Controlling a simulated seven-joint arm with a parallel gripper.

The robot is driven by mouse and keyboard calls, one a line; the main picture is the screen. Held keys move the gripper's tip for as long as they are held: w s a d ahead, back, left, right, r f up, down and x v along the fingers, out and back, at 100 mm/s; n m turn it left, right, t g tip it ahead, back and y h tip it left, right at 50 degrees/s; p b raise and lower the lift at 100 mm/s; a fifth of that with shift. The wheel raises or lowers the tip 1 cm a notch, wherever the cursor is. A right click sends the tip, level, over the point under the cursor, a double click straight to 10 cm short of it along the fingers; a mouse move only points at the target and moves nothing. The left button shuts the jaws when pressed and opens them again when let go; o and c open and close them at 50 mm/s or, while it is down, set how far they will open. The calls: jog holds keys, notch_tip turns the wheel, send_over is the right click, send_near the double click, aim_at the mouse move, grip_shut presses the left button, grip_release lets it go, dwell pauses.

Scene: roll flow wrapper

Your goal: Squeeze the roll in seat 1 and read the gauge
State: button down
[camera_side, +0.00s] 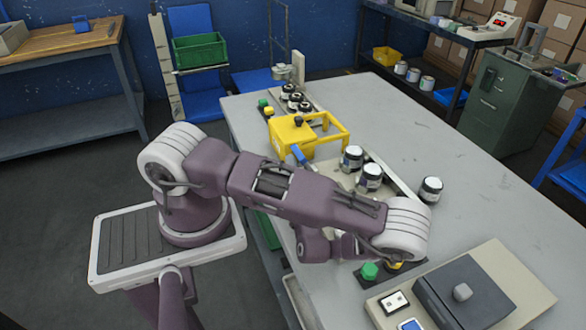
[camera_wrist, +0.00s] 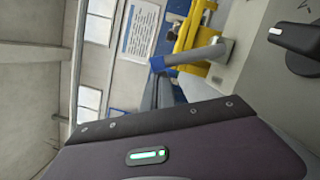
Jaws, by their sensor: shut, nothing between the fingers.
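Two stand in the tray behind my forearm, one nearer (camera_side: 370,177) and one farther (camera_side: 352,158). Another roll (camera_side: 431,190) stands on the bare bench to their right. No seat number is readable, so I cannot tell which is seat 1. I cannot tell whether this is the gauge. My gripper's fingers are hidden behind my folded arm and do not show in the wrist view.
A yellow frame (camera_side: 290,133) with a blue-handled lever (camera_side: 300,155) stands on the bench; the lever also shows in the wrist view (camera_wrist: 190,58). Several more rolls (camera_side: 296,100) stand behind it. The bench's right side (camera_side: 480,200) is clear.

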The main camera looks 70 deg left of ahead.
jog(key=shift+w+r+m+h, duration=0.25)
jog(key=shift+w+r+m, duration=0.2)
jog(key=shift+m, duration=0.35)
jog(key=shift+w+r+m+h, duration=0.3)
jog(key=shift+w+m, duration=0.15)
jog(key=shift+m, duration=0.35)
jog(key=w+m, duration=0.1)
jog(key=m, duration=0.1)
jog(key=w+r+m+h, duration=0.1)
jog(key=w+m, duration=0.1)
jog(key=shift+w+r, duration=0.1)
jog(key=shift+r, duration=0.05)
jog(key=shift+w, duration=1.25)
jog(key=shift+w+m, duration=0.15)
jog(key=shift+m, duration=0.15)
jog(key=v, duration=1)
jog(key=shift+s+r, duration=0.2)
